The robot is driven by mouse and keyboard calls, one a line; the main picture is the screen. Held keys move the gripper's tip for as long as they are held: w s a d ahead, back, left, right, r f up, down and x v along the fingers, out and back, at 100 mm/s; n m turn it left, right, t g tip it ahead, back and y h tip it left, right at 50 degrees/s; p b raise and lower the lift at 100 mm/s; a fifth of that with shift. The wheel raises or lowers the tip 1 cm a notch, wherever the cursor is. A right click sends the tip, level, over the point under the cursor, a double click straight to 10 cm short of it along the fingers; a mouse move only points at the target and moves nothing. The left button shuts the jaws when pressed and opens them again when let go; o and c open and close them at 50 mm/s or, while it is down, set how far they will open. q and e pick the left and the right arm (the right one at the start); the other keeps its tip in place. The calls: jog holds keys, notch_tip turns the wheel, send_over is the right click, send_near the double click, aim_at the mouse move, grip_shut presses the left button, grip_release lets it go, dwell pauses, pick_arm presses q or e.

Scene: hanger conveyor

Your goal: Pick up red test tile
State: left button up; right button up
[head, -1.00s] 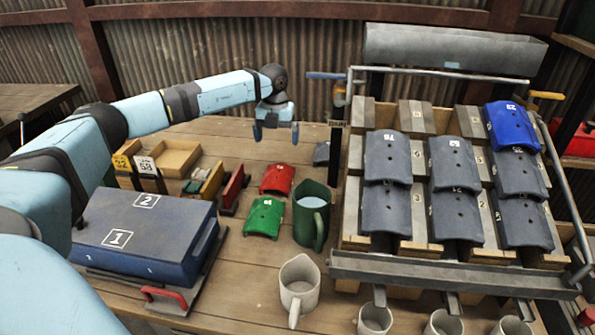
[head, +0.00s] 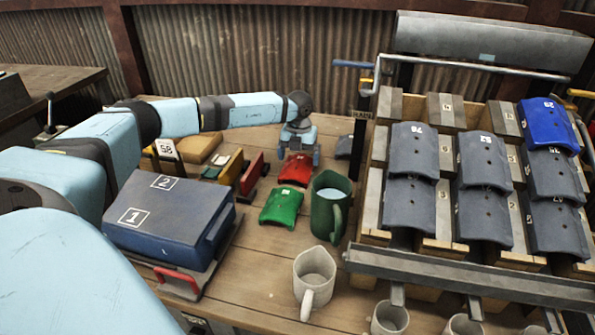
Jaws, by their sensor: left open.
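The red test tile (head: 295,170) lies on the wooden table in the head view, just behind the green tile (head: 281,207). My left gripper (head: 299,158) is open at the far edge of the red tile, its fingers pointing down. One finger shows on each side of the tile's far part. I cannot tell whether the fingers touch it. My right gripper is not in view.
A green pitcher (head: 331,208) stands close to the right of the tiles. Red and yellow upright blocks (head: 252,174) and a blue case (head: 168,217) are to the left. A rack (head: 369,190) with grey tiles and one blue tile (head: 549,126) fills the right. A beige mug (head: 314,278) stands in front.

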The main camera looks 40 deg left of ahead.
aim_at(299, 163)
pick_arm(q)
notch_tip(299, 163, down, 3)
jog(key=c, duration=0.7)
jog(key=shift+r, duration=0.1)
